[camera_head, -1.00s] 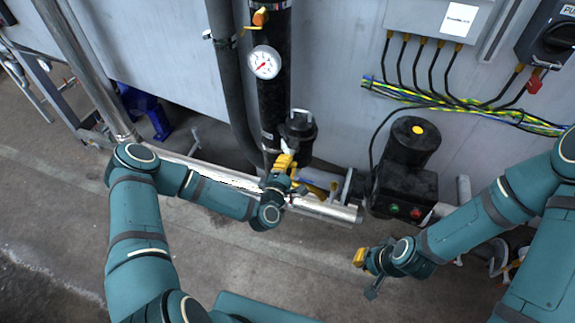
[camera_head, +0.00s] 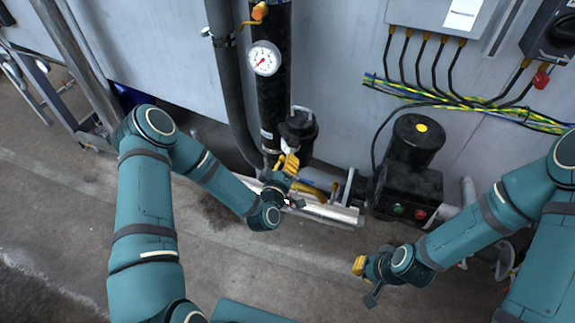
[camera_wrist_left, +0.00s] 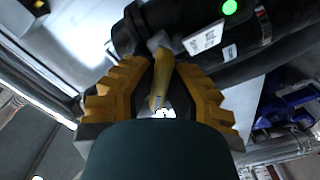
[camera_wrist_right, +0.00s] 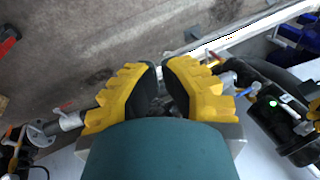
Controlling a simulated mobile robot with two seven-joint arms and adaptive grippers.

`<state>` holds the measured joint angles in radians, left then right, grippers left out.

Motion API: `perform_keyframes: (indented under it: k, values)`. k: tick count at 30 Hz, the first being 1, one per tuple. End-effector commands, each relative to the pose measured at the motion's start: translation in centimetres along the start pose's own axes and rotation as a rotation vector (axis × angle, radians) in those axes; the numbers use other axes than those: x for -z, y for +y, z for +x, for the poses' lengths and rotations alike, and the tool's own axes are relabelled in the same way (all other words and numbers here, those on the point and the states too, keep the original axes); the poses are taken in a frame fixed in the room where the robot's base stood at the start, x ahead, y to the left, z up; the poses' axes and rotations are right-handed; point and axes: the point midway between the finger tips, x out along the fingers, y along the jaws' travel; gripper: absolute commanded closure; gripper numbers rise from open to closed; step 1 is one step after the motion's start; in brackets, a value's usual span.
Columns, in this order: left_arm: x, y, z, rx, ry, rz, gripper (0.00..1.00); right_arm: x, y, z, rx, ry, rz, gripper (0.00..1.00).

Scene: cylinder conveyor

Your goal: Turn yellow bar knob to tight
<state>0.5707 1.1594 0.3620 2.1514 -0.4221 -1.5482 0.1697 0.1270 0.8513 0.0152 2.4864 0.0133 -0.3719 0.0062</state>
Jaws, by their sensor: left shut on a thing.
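The yellow bar knob (camera_wrist_left: 158,86) shows in the left wrist view between the fingers of my left gripper (camera_wrist_left: 160,66). The gripper is shut on it. In the head view my left gripper (camera_head: 290,160) is at the black pipe fitting below the gauge, and its fingers and arm hide most of the knob there. My right gripper (camera_head: 359,265) hangs over the floor at the lower right, away from the knob. In the right wrist view its fingertips (camera_wrist_right: 160,67) are close together with nothing seen held.
A pressure gauge (camera_head: 264,58) sits on the vertical black pipe (camera_head: 273,103). An orange-handled valve (camera_head: 259,12) is above it. A black motor unit (camera_head: 408,180) stands right of the knob. Cables (camera_head: 470,106) run along the wall. The floor in front is clear.

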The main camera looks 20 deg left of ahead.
Motion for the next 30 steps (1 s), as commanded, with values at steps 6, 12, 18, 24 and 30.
perform_keyframes:
  k: [6,12,18,24,30]
  values:
    - [-0.1,0.1,0.2,-0.008,0.005,0.208,1.0,-0.7,0.5,1.4,0.002,-0.013,-0.004,1.0]
    - [-0.1,0.1,0.1,-0.007,0.005,0.393,1.0,-1.3,1.0,2.6,0.003,-0.025,-0.008,1.0]
    - [-0.1,0.1,0.1,-0.006,0.005,0.551,1.0,-1.9,1.4,3.8,0.004,-0.036,-0.011,1.0]
    - [0.0,0.1,0.1,-0.004,0.006,0.665,1.0,-2.3,1.8,4.6,0.005,-0.045,-0.014,1.0]
    - [0.0,0.1,0.1,-0.003,0.005,0.733,1.0,-2.5,1.9,5.1,0.006,-0.051,-0.015,1.0]
